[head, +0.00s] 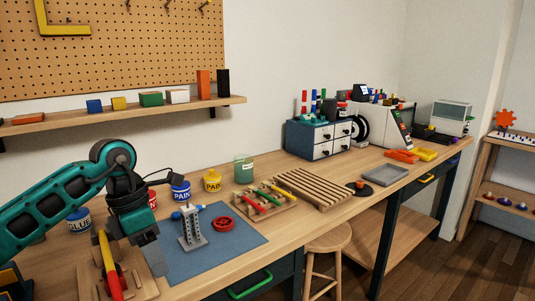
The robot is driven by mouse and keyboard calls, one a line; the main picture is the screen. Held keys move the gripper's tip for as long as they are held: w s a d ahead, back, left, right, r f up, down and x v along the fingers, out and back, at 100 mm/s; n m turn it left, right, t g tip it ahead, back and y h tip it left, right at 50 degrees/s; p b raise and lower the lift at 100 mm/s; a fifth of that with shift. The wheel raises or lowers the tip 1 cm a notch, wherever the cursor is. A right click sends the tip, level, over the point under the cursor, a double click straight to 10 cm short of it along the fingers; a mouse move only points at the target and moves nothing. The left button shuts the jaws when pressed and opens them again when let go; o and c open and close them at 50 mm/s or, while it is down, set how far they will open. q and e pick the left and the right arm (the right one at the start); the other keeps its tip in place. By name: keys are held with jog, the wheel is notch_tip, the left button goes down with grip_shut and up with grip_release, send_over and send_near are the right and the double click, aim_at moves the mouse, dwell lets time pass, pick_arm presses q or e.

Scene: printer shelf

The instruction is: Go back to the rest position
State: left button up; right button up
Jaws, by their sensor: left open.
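My left gripper (145,252) hangs over the near left part of the workbench (300,222), its grey fingers pointing down. It is open, and I see nothing held in it. It is beside a wooden rack (137,283) with a yellow tool (106,258) and a red tool (114,284). It partly covers the rack and the left edge of a blue mat (215,252). Whether the fingers touch anything is unclear. My right gripper is not in view.
On the mat are a grey tower-like part (191,231) and a red wheel (223,223). Paint cans, including a blue one (180,191) and a yellow one (212,181), stand behind. A slatted wooden tray (308,188) lies right. A stool (328,240) stands in front.

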pick_arm(q)
jog(key=s+d+n+t+h+p, duration=0.1)
jog(key=s+d+n+h, duration=0.3)
jog(key=d+h, duration=0.5)
jog(key=s+d+n+t+h, duration=0.1)
jog(key=s+d+n+h, duration=0.3)
jog(key=d+h, duration=0.55)
jog(key=w+a+f+n+t+y+p, duration=0.1)
jog(key=a+f+n+t+y, duration=0.55)
jog(key=n, duration=0.75)
jog(key=w+a+f+n+t+y, duration=0.15)
jog(key=f+n+t+y, duration=0.35)
jog(key=n+t, duration=0.6)
jog(key=s+a+f+n+g+y, duration=0.7)
jog(key=s+f+n+g, duration=0.1)
jog(key=s+f+n, duration=0.3)
notch_tip(320, 180, down, 2)
jog(key=shift+s+a+f+n+y+p, duration=0.2)
jog(key=shift+s+n+y+p, duration=0.15)
jog(key=shift+s, duration=0.55)
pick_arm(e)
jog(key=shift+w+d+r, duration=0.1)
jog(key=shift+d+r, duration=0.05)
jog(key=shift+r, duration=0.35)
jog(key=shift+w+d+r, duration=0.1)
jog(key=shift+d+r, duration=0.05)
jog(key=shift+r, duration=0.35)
